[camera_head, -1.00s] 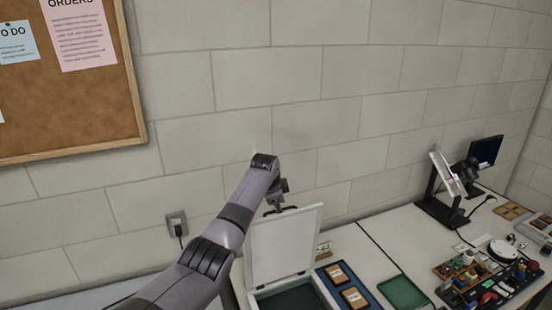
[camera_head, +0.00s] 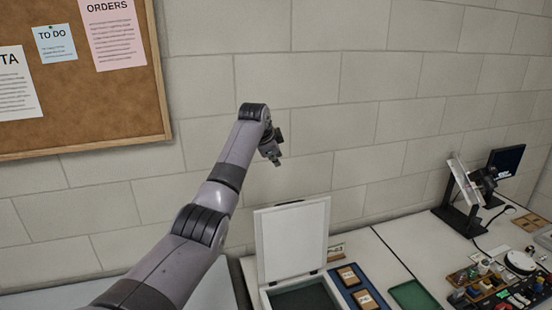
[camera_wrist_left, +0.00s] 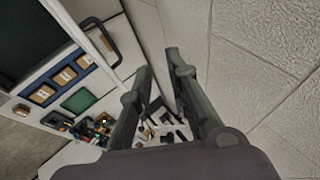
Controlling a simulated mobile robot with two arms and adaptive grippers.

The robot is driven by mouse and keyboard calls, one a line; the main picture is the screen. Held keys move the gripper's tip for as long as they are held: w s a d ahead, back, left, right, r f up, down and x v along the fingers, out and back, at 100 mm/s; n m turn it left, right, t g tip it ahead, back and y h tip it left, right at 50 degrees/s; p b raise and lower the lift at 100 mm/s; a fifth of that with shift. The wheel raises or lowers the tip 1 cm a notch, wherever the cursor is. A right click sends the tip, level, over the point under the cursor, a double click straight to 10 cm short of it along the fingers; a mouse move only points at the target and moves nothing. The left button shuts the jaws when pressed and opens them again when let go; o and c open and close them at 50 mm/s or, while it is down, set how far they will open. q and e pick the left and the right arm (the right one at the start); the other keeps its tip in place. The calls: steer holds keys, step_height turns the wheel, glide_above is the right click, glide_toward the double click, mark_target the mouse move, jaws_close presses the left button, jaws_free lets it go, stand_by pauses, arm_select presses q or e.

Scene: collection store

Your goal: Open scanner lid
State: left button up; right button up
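The scanner (camera_head: 262,301) stands on the table at the lower middle of the head view. Its white lid (camera_head: 292,243) is raised and stands nearly upright, showing the dark bed (camera_head: 305,298). A dark handle (camera_head: 290,203) shows at the lid's top edge, and also in the left wrist view (camera_wrist_left: 114,48). My left gripper (camera_head: 272,157) is in the air above the lid, clear of it and near the wall. In the wrist view its fingers (camera_wrist_left: 158,60) are apart with nothing between them. My right gripper is not in view.
A blue tray (camera_head: 344,287) with brown-framed cards lies right of the scanner, then a green tray (camera_head: 413,296). A stand with a tilted panel (camera_head: 465,183), a monitor (camera_head: 506,160) and small items are farther right. The block wall (camera_head: 300,120) rises behind.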

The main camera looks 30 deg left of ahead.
arm_select(q)
steer(key=v, duration=1.1)
steer(key=shift+s+r, duration=0.15)
steer(key=shift+r, duration=0.2)
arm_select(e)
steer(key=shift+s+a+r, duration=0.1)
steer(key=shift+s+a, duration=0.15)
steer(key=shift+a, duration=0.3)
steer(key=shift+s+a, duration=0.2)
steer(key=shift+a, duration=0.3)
arm_select(q)
steer(key=shift+s, duration=0.15)
